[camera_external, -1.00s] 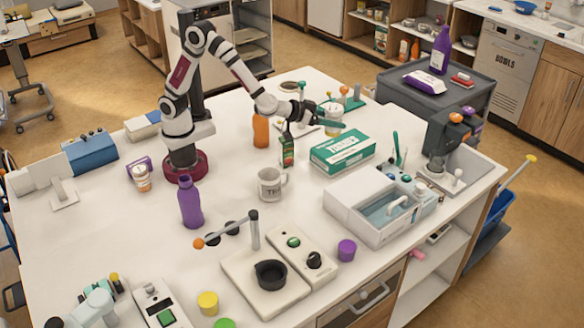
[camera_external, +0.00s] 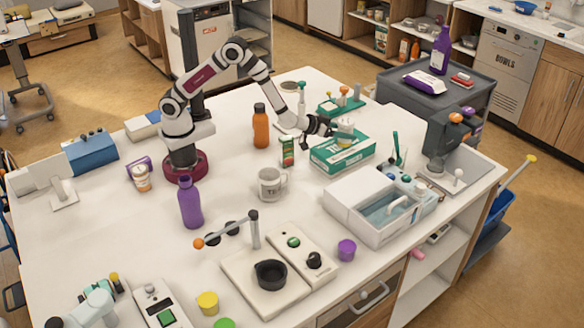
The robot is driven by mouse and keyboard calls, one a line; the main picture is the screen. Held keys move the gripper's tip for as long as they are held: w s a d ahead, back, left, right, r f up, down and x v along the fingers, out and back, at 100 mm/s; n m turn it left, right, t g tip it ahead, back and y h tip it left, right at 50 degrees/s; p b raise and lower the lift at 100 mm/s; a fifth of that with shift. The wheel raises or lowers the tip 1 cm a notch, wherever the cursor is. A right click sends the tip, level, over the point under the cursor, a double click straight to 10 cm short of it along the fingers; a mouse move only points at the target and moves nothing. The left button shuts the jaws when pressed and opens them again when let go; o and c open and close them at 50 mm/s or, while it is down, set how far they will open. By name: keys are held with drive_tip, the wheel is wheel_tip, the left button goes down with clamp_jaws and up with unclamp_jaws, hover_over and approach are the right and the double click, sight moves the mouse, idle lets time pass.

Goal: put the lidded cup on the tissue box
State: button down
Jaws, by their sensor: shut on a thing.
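The tissue box (camera_external: 335,162) is a green and white carton lying flat on the white table, right of centre.
An orange bottle (camera_external: 261,126) and a small green carton (camera_external: 287,150) stand left of the box. A grey mug (camera_external: 270,185) is in front. A white basin unit (camera_external: 345,207) is close at the box's front right. A green rack (camera_external: 340,106) stands behind.

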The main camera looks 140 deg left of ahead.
unclamp_jaws()
drive_tip(key=shift+f, duration=0.1)
